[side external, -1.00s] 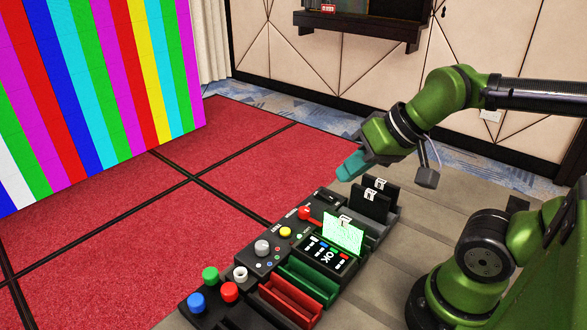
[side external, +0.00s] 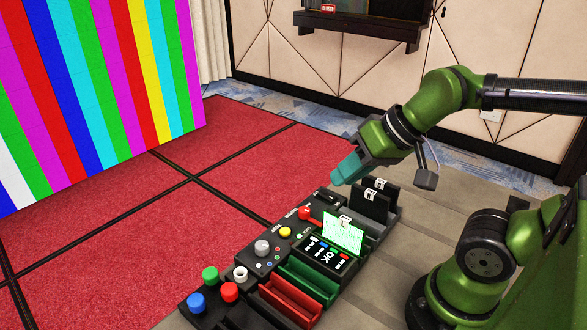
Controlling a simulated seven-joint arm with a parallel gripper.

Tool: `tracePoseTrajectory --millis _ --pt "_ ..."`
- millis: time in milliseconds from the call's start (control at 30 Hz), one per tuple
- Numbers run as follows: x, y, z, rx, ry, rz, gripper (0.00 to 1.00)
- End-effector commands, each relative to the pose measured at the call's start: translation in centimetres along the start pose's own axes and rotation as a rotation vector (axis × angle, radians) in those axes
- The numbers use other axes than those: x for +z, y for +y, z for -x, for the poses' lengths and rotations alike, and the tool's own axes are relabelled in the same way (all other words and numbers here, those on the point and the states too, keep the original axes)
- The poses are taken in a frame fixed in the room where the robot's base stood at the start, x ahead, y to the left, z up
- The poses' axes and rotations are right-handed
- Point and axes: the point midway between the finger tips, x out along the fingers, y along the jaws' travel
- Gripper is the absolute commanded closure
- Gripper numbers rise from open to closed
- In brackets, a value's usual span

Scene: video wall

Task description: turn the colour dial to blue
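A grey round knob (side external: 262,248), which looks like the colour dial, stands on the dark control panel (side external: 240,262). Small coloured dots, red and blue among them, lie beside it; which one it points at is too small to tell. My gripper (side external: 341,178), with teal fingers, hangs above the far end of the panel, up and to the right of the knob and apart from it. I see the fingers side-on, so the gap between them is hidden. I see nothing held in them.
Yellow (side external: 285,232) and red (side external: 305,213) knobs stand beyond the dial. Green (side external: 210,274), blue (side external: 196,302), red (side external: 229,292) and white (side external: 240,273) buttons stand nearer. A lit card (side external: 344,233) and black cards (side external: 370,203) stand upright. A striped video wall (side external: 95,90) is behind.

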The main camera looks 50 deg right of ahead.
Motion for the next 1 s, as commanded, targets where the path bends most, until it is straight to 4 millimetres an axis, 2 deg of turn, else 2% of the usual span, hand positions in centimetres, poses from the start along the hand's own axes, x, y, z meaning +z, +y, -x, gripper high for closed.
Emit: tracePoseTrajectory --millis 33,233,500,600,700,767,867,1000 --pt "0.3 -0.4 -0.8 -0.002 -0.039 0.013 0.71" --pt "-1.4 -3.6 -3.9 0.009 -0.224 0.149 0.41" --pt "-4.1 -8.2 -9.7 0.096 -0.495 0.533 0.41" --pt "-5.0 -9.4 -11.3 0.129 -0.566 0.665 0.41" --pt "-6.2 -10.1 -11.8 0.15 -0.61 0.766 0.41" --pt "-7.0 -10.1 -11.2 0.148 -0.617 0.802 0.41" --pt "-6.8 -10.0 -10.8 0.135 -0.642 0.84 0.41" --pt "-6.2 -9.6 -11.6 0.131 -0.648 0.852 0.41"
